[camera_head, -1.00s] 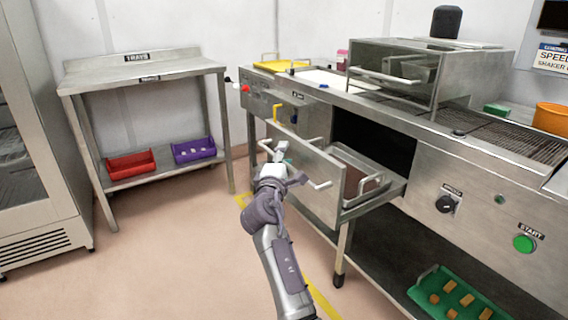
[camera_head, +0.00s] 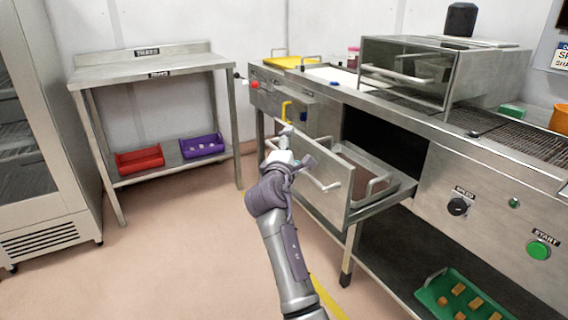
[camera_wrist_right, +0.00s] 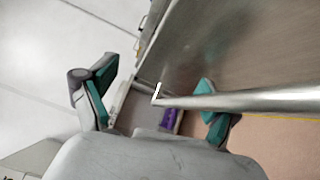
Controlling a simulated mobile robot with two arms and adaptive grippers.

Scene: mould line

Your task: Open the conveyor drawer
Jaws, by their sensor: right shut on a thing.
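The conveyor drawer (camera_head: 338,207) is a steel drawer under the conveyor. It stands well out of its opening, and a metal tray with handles (camera_head: 378,180) shows inside it. My right gripper (camera_head: 287,148) is at the long bar handle (camera_head: 326,184) on the drawer's front. In the right wrist view the handle bar (camera_wrist_right: 245,101) runs in from the right between the fingers of my right gripper (camera_wrist_right: 155,78), against the right finger. The gripper is shut on this handle. The arm hides part of the handle and front. My left gripper is not in view.
A steel table (camera_head: 150,68) at the left has a red bin (camera_head: 139,160) and a purple bin (camera_head: 201,147) on its shelf. A green tray (camera_head: 430,296) sits below the conveyor. A yellow handle (camera_head: 286,110) shows beside the drawer. The floor before the drawer is open.

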